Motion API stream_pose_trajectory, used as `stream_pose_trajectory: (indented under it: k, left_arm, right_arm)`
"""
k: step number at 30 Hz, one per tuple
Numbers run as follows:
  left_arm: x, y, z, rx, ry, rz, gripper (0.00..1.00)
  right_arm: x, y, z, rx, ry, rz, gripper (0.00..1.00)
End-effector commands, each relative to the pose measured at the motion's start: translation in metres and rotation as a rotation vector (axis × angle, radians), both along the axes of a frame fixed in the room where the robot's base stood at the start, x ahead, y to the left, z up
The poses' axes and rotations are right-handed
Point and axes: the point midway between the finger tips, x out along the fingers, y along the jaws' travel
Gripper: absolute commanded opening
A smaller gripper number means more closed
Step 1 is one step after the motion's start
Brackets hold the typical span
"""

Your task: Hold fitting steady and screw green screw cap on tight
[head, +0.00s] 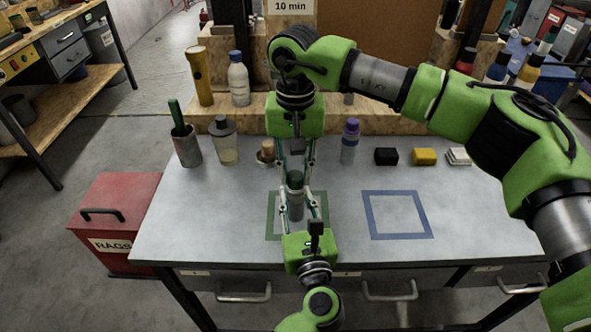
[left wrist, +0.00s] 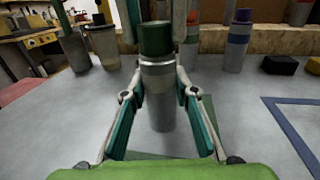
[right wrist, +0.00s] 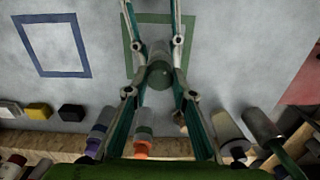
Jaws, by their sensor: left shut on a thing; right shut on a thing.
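The fitting (head: 296,207) is a grey metal cylinder standing upright in the green square outline on the bench; it also shows in the left wrist view (left wrist: 162,100). The dark green screw cap (head: 294,179) sits on top of it, also seen in the left wrist view (left wrist: 156,38) and from above in the right wrist view (right wrist: 159,75). My left gripper (head: 297,200) is shut on the fitting's body from the front. My right gripper (head: 295,176) comes down from above and is shut on the cap. The thread between cap and fitting is hidden.
Black (head: 386,156), yellow (head: 424,157) and white (head: 458,156) blocks lie right. The blue square (head: 398,235) is empty.

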Motion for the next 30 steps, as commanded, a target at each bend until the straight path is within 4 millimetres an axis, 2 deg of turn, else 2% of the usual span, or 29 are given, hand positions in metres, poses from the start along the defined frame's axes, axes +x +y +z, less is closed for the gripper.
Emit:
stream_pose_trajectory:
  k: [5, 28, 29, 30]
  left_arm:
    - [-0.0001, 0.0000, -0.0002, 0.000, 0.000, 0.000, 0.00]
    - [0.0000, 0.0000, -0.0002, 0.000, 0.000, 0.000, 0.00]
    - [0.0000, 0.0000, -0.0002, 0.000, 0.000, 0.000, 0.00]
    - [0.0000, 0.0000, -0.0002, 0.000, 0.000, 0.000, 0.00]
  right_arm:
    - [0.0000, 0.0000, -0.0001, 0.000, 0.000, -0.070, 0.00]
    - [0.0000, 0.0000, 0.0000, -0.002, -0.005, -1.064, 0.00]
    - [0.0000, 0.0000, 0.0000, -0.002, -0.005, -1.070, 0.29]
    - [0.0000, 0.0000, 0.0000, -0.002, -0.005, -1.066, 0.39]
